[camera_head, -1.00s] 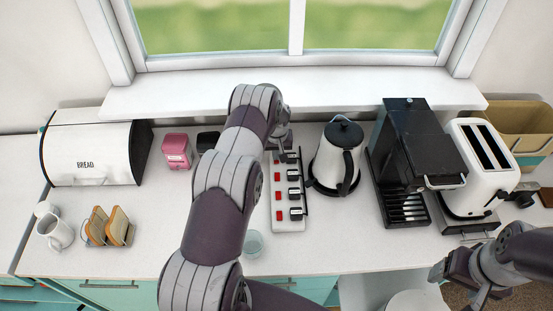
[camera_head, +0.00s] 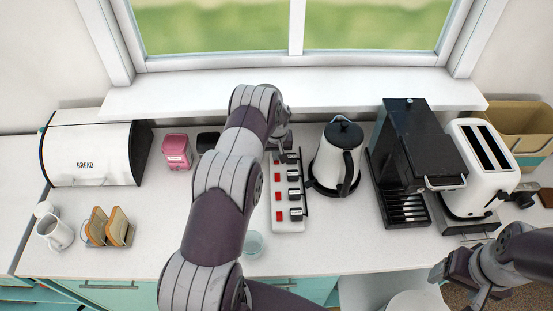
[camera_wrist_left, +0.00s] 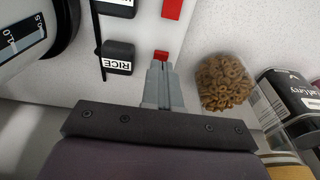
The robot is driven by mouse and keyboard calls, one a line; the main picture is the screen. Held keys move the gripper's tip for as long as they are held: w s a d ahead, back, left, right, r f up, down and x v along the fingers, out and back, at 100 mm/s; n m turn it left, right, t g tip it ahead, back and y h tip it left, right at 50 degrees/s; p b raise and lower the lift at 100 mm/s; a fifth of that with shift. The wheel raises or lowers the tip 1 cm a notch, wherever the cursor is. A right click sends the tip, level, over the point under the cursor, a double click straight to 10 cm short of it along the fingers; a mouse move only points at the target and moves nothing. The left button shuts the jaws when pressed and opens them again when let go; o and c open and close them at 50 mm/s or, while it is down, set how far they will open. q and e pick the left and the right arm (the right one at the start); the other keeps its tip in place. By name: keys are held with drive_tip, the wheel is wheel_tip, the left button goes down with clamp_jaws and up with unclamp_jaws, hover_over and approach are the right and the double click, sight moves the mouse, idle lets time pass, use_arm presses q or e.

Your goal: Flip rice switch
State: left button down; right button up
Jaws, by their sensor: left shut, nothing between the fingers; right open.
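The white power strip (camera_head: 288,225) lies on the counter, with a column of red switches and black plugs. In the left wrist view, the plug labelled RICE (camera_wrist_left: 117,58) sits beside a red switch (camera_wrist_left: 161,55), which is partly covered by my fingertips. My left gripper (camera_wrist_left: 160,66) is shut and empty, with its tips at that switch's near edge. I cannot tell if they touch or which way the switch is tilted. In the head view my left arm hides most of the strip's far end. My right gripper (camera_head: 452,286) is open and empty, in front of the counter at lower right.
A kettle (camera_head: 335,160) stands right of the strip, then a coffee machine (camera_head: 412,135) and a toaster (camera_head: 483,160). A glass (camera_head: 253,244) stands near the front edge. In the left wrist view, a container of ring-shaped cereal (camera_wrist_left: 223,82) stands close to the fingers.

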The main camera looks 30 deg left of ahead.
use_arm(q)
drive_tip(key=shift+f+b, duration=0.85)
drive_tip(key=shift+b, duration=0.05)
idle(0.8)
drive_tip(key=shift+r, duration=0.15)
wheel_tip(320, 180, up, 5)
drive_tip(key=p, duration=0.3)
drive_tip(key=shift+r, duration=0.9)
